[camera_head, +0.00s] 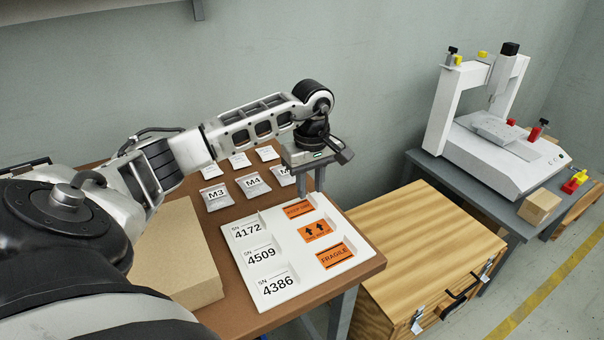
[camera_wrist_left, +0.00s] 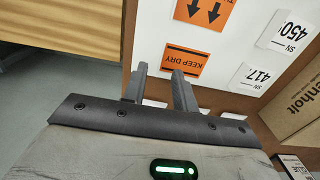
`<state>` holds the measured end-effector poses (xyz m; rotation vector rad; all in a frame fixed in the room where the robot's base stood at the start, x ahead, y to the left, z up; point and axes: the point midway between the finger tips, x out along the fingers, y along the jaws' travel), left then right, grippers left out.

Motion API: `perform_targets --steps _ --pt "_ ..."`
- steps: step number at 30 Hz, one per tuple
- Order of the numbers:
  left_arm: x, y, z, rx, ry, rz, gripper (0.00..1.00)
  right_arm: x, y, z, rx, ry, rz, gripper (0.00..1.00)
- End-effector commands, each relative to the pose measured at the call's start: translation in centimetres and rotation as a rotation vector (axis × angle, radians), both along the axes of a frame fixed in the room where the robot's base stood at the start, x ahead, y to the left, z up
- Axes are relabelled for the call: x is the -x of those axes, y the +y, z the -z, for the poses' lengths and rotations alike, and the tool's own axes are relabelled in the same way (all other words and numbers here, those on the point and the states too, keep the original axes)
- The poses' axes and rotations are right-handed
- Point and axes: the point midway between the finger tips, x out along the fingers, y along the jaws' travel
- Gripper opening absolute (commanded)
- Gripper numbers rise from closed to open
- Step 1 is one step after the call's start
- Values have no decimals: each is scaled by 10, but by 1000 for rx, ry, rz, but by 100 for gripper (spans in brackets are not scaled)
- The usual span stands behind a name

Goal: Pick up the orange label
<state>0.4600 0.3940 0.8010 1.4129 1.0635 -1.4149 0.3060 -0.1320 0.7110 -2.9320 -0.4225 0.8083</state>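Three orange labels lie on a white tray: a KEEP DRY label (camera_head: 298,209), one with two arrows (camera_head: 316,232) and a FRAGILE label (camera_head: 336,256). The white tray (camera_head: 258,220) also holds white serial-number labels. My left gripper (camera_head: 309,182) points down above the tray's far edge, just beyond the KEEP DRY label. In the left wrist view, the fingers (camera_wrist_left: 160,78) are a little apart with nothing between them. There, the KEEP DRY label (camera_wrist_left: 187,57) shows just past the right fingertip, and the arrow label (camera_wrist_left: 206,12) farther up. My right gripper is not in view.
Several small bags marked M3 (camera_head: 216,196) and M4 (camera_head: 252,185) lie behind the tray on the brown table. A cardboard box (camera_head: 180,250) stands left of the tray. A wooden chest (camera_head: 430,250) is right of the table; a white gantry machine (camera_head: 500,150) stands beyond.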

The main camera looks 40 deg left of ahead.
Motion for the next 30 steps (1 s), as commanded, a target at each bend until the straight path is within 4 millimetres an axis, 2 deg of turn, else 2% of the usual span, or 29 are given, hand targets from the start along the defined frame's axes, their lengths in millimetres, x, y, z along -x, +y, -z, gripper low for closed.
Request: perform_targets --steps 4,12,15,30 --pt "0 0 17 0 0 0 28 0 0 1 0 2 0 0" --pt "-1 0 19 0 -2 0 28 1 0 4 2 8 -1 0" --pt "-1 0 19 0 -2 0 0 2 0 5 2 10 -1 0" --pt "-1 0 14 -1 -2 0 0 2 0 5 3 9 -2 0"
